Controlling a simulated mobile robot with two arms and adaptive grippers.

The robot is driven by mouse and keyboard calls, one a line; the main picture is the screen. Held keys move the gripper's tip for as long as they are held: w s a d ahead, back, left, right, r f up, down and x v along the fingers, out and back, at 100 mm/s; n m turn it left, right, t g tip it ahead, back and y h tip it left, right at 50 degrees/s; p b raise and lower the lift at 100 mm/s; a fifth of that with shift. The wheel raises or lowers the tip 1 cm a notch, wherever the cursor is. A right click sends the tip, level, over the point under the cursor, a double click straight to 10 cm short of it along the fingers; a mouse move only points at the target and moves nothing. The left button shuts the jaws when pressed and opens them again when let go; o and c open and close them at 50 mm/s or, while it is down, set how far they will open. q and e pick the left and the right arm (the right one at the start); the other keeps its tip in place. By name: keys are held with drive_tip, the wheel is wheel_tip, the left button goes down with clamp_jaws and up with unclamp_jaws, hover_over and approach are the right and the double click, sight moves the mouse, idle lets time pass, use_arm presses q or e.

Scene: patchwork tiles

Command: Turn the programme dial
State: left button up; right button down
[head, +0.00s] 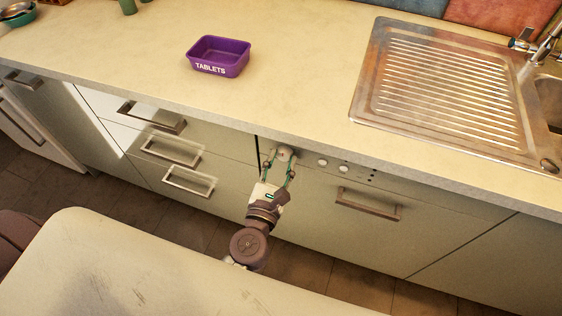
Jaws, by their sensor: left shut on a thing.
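The programme dial (284,153) is a small round pale knob at the left end of the dishwasher's control strip, just under the worktop edge. My left gripper (283,158) reaches up to it from below, with one finger on each side, and is shut on the dial. The fingertips partly cover the dial, and I cannot make out its pointer. The dishwasher front (345,225) is closed. My right gripper is not in view.
A dishwasher handle (368,204) is lower right. A purple TABLETS tub (218,57) stands on the worktop (290,70). A steel sink drainer (440,85) is at right. A pale table (130,270) is in the foreground.

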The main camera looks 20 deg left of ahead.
use_arm(q)
drive_tip(key=shift+f, duration=0.15)
drive_tip(key=o, duration=1.2)
drive_tip(key=shift+c, duration=0.2)
drive_tip(key=s, duration=1.2)
drive_tip(key=shift+d, duration=0.2)
